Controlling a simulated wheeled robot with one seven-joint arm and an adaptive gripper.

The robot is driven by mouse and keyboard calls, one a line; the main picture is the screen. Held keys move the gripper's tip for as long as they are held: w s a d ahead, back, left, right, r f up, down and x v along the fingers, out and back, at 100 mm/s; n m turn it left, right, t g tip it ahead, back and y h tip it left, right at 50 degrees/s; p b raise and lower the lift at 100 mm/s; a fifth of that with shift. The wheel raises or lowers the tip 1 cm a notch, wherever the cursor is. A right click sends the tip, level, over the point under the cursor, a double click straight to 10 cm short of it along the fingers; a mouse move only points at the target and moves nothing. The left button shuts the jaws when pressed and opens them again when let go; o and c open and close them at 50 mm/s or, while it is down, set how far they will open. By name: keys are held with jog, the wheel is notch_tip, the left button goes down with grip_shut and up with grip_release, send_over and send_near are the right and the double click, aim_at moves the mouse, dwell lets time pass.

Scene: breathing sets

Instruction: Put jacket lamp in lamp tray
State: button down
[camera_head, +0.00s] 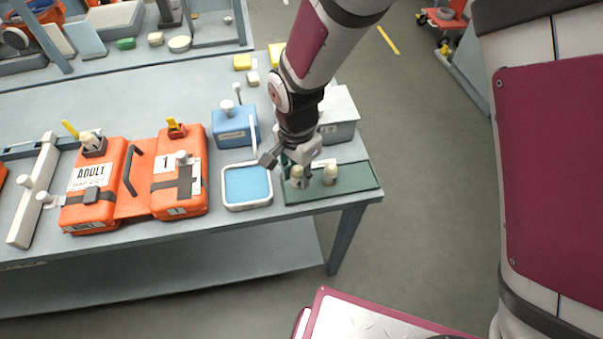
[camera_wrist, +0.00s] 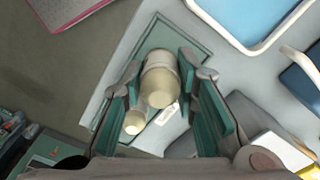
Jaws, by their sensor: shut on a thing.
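A cream, round-ended lamp (camera_head: 297,176) is between the fingers of my gripper (camera_head: 303,168). It also shows between the green finger pads in the wrist view (camera_wrist: 160,78). My gripper is shut on it, over the dark green flat tray (camera_head: 360,179) at the table's right front corner. I cannot tell whether the held lamp touches the tray. A second cream lamp (camera_head: 330,175) stands on the tray to the right, and shows beside the left finger in the wrist view (camera_wrist: 134,123). The fingers partly hide the held lamp.
A white-rimmed blue basin (camera_head: 247,205) lies left of the green tray. A blue box (camera_head: 234,127) and a grey box (camera_head: 341,112) stand behind. Orange jacket packs (camera_head: 94,187) marked ADULT and 1 lie further left. The table's right edge is close to the tray.

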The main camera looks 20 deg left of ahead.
aim_at(298, 177)
jog(key=shift+w+a, duration=0.1)
jog(key=shift+w, duration=0.2)
jog(key=f+b, duration=0.1)
jog(key=f, duration=0.1)
jog(key=w+f+b, duration=0.1)
jog(key=b, duration=0.1)
jog(key=shift+a+f, duration=0.2)
jog(key=shift+f, duration=0.2)
jog(key=shift+s+r, duration=0.1)
jog(key=c, duration=1.3)
grip_release()
